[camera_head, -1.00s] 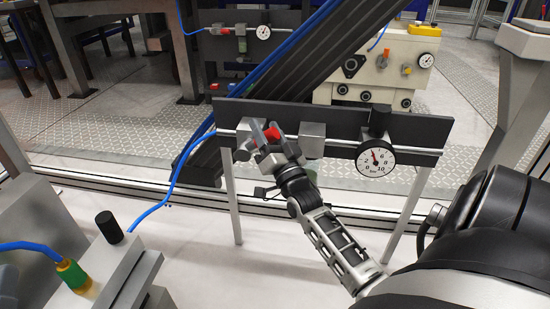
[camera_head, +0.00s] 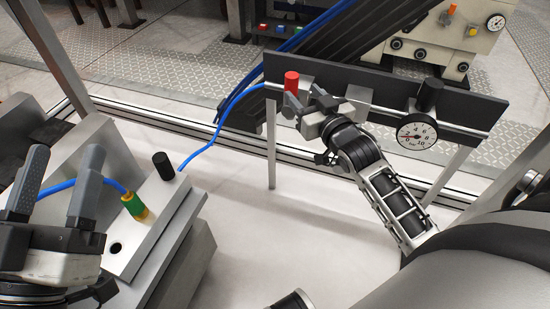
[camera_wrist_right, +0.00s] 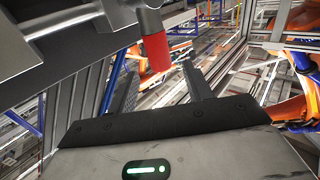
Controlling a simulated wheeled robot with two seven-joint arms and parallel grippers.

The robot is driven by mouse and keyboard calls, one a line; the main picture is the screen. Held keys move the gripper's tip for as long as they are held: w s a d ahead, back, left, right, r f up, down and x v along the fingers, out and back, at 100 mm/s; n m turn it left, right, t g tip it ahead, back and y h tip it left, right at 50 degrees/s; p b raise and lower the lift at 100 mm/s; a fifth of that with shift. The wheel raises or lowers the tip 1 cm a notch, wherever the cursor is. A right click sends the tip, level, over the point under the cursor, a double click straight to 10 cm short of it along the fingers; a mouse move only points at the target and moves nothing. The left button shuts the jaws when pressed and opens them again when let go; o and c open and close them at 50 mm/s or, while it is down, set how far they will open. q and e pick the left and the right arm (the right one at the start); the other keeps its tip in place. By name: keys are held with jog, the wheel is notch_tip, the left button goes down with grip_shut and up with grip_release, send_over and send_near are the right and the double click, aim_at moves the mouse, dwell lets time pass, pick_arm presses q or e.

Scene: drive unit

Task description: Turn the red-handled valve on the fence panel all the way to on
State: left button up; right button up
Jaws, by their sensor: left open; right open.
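The fence panel (camera_head: 385,88) is a dark bar on posts carrying a pipe. The red valve handle (camera_head: 291,82) stands upright at the panel's left end. A round white gauge (camera_head: 416,136) hangs on the panel's right half; its red needle points left, toward the low end. My right gripper (camera_head: 303,101) is open just below and right of the handle. In the right wrist view the red handle (camera_wrist_right: 156,52) shows between the open fingers (camera_wrist_right: 160,72), near their tips; contact cannot be told. My left gripper (camera_head: 64,157) is open and empty at the lower left.
A grey metal block (camera_head: 155,215) with a black knob (camera_head: 163,165) and green-yellow hose fitting (camera_head: 134,205) stands near my left gripper. A blue hose (camera_head: 208,146) runs toward the panel. A cream machine (camera_head: 445,40) stands behind. The white surface below the panel is clear.

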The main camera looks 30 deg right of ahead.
jog(key=s+p, duration=0.2)
jog(key=s, duration=0.7)
jog(key=s+a+r+n+g+y+p, duration=0.1)
jog(key=s+a+g+p, duration=0.1)
jog(key=a+p, duration=0.4)
jog(key=s+a+r+g+y+p, duration=0.1)
jog(key=s+a+r+g+p, duration=0.1)
jog(key=a+p, duration=0.4)
jog(key=s+a+r+n+g+y+p, duration=0.1)
jog(key=s+a+r+g+y+p, duration=0.1)
jog(key=s+a+p, duration=0.2)
jog(key=shift+s+a+r+n+g+p, duration=0.25)
jog(key=shift+s+a+n+g+p, duration=0.1)
jog(key=shift+a+p, duration=0.75)
